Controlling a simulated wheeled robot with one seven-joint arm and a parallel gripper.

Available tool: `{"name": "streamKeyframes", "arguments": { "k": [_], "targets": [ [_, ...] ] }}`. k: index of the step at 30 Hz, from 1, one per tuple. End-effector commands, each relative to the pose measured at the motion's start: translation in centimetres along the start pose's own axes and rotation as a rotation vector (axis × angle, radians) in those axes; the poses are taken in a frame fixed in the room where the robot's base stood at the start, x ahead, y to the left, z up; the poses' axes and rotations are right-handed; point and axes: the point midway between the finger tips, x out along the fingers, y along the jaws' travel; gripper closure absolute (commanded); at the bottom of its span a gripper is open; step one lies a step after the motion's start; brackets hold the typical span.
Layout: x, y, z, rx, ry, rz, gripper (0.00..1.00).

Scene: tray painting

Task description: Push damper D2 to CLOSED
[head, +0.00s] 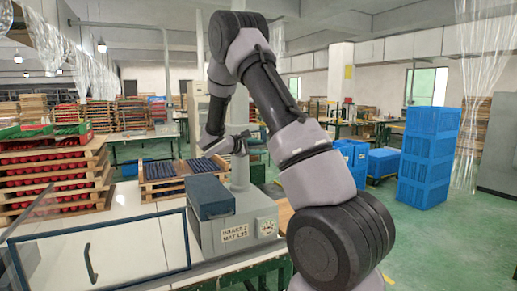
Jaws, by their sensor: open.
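I cannot make out a damper marked D2 in the head view. A grey box (232,240) with a dark blue lid-like block (211,197) stands on the bench. Its front has a small lettered plate and a round dial (266,227), too small to read surely. A pale grey post (240,172) rises behind the box. My gripper (243,142) is small and dark at the end of my bent arm, near the top of this post. It is open, with nothing seen in it. I cannot tell whether it touches the post.
A clear-fronted cabinet (105,258) with a dark handle is at lower left. Wooden trays of red pieces (45,178) are stacked at left. A tray of dark pieces (172,170) lies behind the box. Blue crates (428,158) stand at right on open green floor.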

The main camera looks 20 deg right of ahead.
Motion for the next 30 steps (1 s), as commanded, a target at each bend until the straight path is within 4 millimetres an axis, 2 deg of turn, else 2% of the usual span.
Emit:
{"name": "streamKeyframes", "arguments": {
  "k": [5, 9, 30],
  "targets": [
    [-0.02, 0.00, -0.02, 0.000, 0.000, 0.000, 0.53],
    [-0.04, 0.00, -0.02, 0.000, 0.000, 0.000, 1.00],
    [-0.06, -0.03, -0.02, 0.000, 0.000, 0.000, 1.00]
  ]
}}
